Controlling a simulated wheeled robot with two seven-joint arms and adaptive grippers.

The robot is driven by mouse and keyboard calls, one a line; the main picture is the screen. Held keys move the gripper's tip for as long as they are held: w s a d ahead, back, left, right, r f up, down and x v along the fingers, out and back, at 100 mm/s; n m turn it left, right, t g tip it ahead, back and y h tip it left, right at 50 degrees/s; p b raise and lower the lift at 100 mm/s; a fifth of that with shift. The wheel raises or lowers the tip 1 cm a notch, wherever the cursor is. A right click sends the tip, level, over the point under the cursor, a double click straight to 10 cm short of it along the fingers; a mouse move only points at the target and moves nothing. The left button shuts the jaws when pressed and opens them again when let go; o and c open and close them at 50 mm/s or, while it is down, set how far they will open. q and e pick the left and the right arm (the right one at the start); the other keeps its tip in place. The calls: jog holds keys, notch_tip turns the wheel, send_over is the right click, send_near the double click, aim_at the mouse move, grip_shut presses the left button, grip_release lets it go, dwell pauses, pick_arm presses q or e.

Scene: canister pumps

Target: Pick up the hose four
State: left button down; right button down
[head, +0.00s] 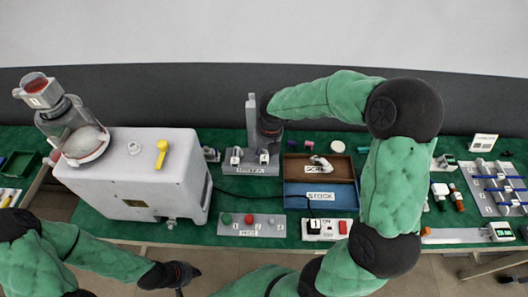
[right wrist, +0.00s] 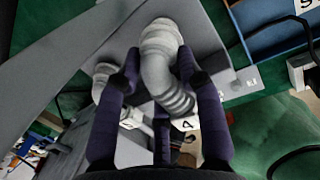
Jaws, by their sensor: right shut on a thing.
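In the right wrist view a pale, bent hose (right wrist: 160,62) with a ribbed lower end sits between the dark fingers of my right gripper (right wrist: 158,75), which is shut on it. A white label reading 4 (right wrist: 187,124) shows just by the ribbed end. In the head view my right gripper (head: 269,132) is at the grey upright stand (head: 252,115) and hides the held hose. My left gripper (head: 182,272) is low at the front, off the table edge; its fingers are too small to read.
A second pale fitting (right wrist: 103,78) stands left of the held hose. A brown tray (head: 293,169) holding a white bent piece and a blue tray (head: 300,200) lie right of the stand. A large white machine (head: 140,175) stands left. My right arm covers the table's right middle.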

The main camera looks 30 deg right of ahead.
aim_at(267, 156)
jog(key=s+r, duration=0.1)
jog(key=r, duration=0.1)
jog(key=s+r+p, duration=0.1)
jog(key=r, duration=0.1)
jog(key=s+r+p, duration=0.1)
jog(key=s+r, duration=0.1)
jog(key=shift+a+r, duration=0.25)
jog(key=shift+r, duration=0.1)
jog(key=s+a+r+p, duration=0.1)
jog(key=s+r, duration=0.3)
jog(key=s, duration=0.5)
jog(key=shift+s+r+p, duration=0.15)
jog(key=shift+s+p, duration=0.25)
jog(key=shift+p, duration=0.3)
jog(key=shift+a, duration=0.1)
